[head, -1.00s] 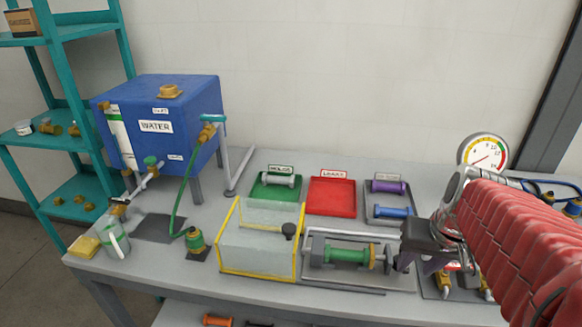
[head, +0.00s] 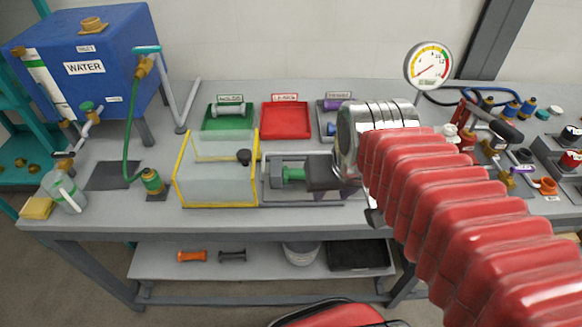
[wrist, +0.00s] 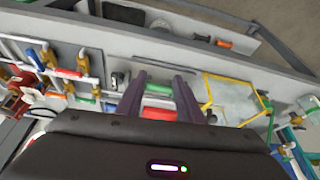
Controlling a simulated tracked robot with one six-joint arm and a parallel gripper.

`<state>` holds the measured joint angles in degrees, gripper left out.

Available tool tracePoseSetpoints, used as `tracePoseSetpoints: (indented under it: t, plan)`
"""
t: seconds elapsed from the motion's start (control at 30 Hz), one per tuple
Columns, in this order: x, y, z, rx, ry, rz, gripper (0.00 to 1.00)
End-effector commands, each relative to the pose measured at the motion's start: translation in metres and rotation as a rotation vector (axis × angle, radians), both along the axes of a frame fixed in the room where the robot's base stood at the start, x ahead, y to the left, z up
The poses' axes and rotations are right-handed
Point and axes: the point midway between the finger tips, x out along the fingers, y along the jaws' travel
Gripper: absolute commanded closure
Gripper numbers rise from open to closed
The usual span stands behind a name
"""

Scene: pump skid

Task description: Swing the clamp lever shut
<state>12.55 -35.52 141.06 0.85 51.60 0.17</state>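The clamp fixture (head: 273,174) is a grey frame on the bench with a green spool (head: 292,174) lying in it. My gripper (head: 324,174) is a dark block over the right part of the fixture and hides it in the head view. In the wrist view, my gripper's two dark purple fingers (wrist: 160,80) stand apart, with the green spool (wrist: 158,88) showing in the gap between them. I cannot tell whether they touch anything. I cannot make out the clamp lever clearly in either view; my gripper and arm cover that side.
A clear box with yellow edges (head: 180,178) stands just left of the fixture. Green (head: 207,124) and red (head: 286,121) trays lie behind it. A pressure gauge (head: 428,66) stands at the back. Hoses and valves crowd the right. A blue water tank (head: 90,82) is at the left.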

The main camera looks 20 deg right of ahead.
Motion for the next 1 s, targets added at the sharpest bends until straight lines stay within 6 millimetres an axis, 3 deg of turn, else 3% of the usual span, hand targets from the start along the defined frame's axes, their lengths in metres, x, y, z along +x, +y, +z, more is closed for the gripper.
tracePoseSetpoints:
  t: [0.53,1.0]
  plan:
    - [-0.011,0.05,0.014,-0.026,-0.075,0.181,0.66]
    - [-0.011,0.062,0.019,-0.026,-0.091,0.225,0.66]
